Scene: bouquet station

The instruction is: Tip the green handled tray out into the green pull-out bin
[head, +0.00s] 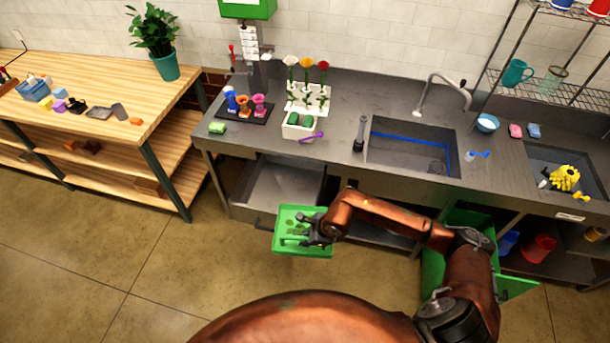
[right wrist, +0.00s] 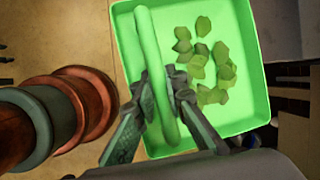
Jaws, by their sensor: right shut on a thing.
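The green handled tray (head: 290,245) is held out in front of the steel counter, above the floor. My right gripper (head: 318,229) is shut on its handle. In the right wrist view the fingers of my right gripper (right wrist: 164,90) close around the handle bar of the green tray (right wrist: 240,125). Several olive-green leaf pieces (right wrist: 200,62) lie in the tray. The green pull-out bin (head: 433,268) stands out from under the counter at the right, partly hidden behind my right arm. The tray is left of the bin, well apart from it. My left gripper does not show.
The steel counter (head: 345,150) carries flowers in a white rack (head: 308,98), a sink and small items. An open grey drawer (head: 280,190) sits under it near the tray. A red bucket (head: 539,248) is on the lower shelf right of the bin. Open floor lies at left.

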